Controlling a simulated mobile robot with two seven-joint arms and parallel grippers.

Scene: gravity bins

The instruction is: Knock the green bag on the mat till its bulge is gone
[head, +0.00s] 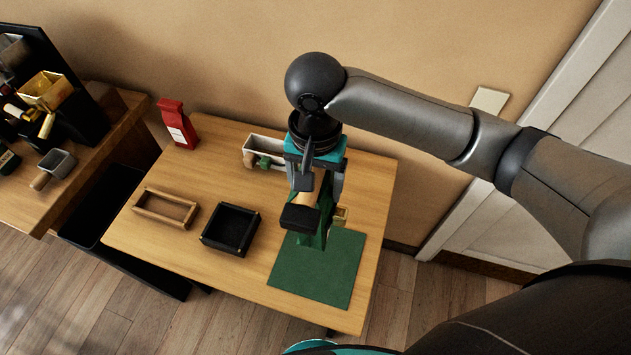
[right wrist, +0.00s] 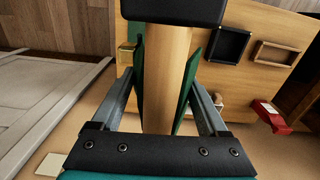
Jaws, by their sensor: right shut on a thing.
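My right gripper (head: 312,198) is shut on the wooden handle of a black-headed mallet (head: 300,217). The handle (right wrist: 168,80) runs between the fingers in the right wrist view, with the black head at its far end. The green mat (head: 318,275) lies flat at the table's front right. A dark green upright shape (head: 318,240), perhaps the green bag, shows just below the mallet head at the mat's back edge. It is mostly hidden by the gripper and mallet, so I cannot see its bulge or tell whether the mallet touches it. My left gripper is out of view.
A black tray (head: 210,240) and an open wooden frame (head: 143,209) stand left of the mat. A red bag (head: 178,125) stands at the back left. A pale bin (head: 262,146) is behind my gripper. A brass-coloured box (head: 341,216) is close to its right.

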